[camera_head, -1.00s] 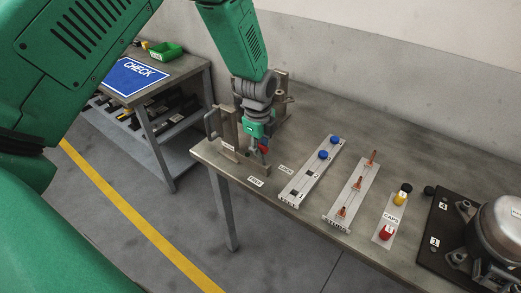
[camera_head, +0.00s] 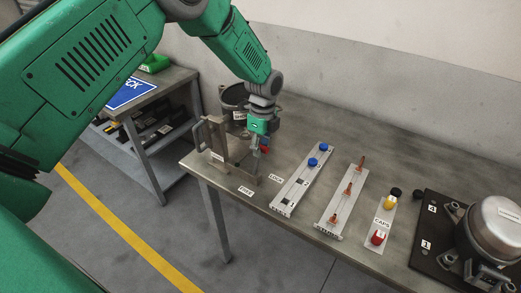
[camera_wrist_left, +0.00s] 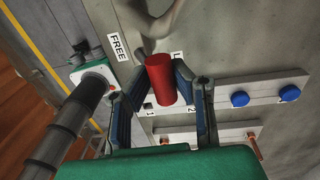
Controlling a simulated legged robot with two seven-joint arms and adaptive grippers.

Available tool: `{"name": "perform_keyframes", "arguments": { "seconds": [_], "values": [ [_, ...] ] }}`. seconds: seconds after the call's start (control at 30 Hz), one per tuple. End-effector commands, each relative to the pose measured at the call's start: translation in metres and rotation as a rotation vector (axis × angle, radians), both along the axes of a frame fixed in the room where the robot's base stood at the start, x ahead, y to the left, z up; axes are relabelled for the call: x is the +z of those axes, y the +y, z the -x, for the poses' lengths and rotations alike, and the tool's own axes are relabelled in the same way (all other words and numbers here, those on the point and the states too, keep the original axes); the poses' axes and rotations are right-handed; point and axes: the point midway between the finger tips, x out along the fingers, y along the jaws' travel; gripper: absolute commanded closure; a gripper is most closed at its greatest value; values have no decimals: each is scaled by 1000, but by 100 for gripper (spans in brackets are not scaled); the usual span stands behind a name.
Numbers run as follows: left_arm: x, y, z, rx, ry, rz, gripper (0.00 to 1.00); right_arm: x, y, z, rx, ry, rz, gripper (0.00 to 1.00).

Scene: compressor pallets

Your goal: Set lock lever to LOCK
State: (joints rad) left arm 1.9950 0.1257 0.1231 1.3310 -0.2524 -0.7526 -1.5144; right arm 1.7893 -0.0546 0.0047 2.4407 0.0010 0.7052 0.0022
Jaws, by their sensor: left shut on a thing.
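The lock lever's red handle (camera_head: 264,149) stands at the steel bracket fixture (camera_head: 217,150) near the left end of the bench. My left gripper (camera_head: 262,146) comes down on it from above. In the left wrist view the red handle (camera_wrist_left: 160,80) is between the two fingertips of my left gripper (camera_wrist_left: 163,78), which is shut on it. The FREE label (camera_head: 246,191) and the LOCK label (camera_head: 276,178) lie on the bench in front of the fixture. In the left wrist view the handle partly covers the LOCK label. My right gripper is not in view.
A strip with blue caps (camera_head: 302,180), a strip with orange pieces (camera_head: 342,202) and the CAPS strip (camera_head: 381,222) lie to the right. A compressor (camera_head: 497,228) stands at far right. A dark round pot (camera_head: 236,98) is behind the fixture. The back of the bench is clear.

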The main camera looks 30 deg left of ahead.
Motion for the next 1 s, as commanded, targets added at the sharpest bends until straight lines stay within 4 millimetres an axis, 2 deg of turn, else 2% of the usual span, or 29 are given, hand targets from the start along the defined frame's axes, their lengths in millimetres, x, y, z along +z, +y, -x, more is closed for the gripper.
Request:
{"name": "perform_keyframes", "arguments": {
  "seconds": [0.03,0.53,0.57,0.6,1.0],
  "values": [
    [1,3,-6,1,-16,-5,100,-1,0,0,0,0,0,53],
    [1,3,-6,1,-15,-5,100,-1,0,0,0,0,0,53],
    [0,2,-6,1,-15,-5,71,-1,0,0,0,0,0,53],
    [0,2,-6,1,-14,-4,58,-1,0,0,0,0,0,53],
    [6,-2,-2,0,-9,-2,58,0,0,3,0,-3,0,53]
  ]
}}
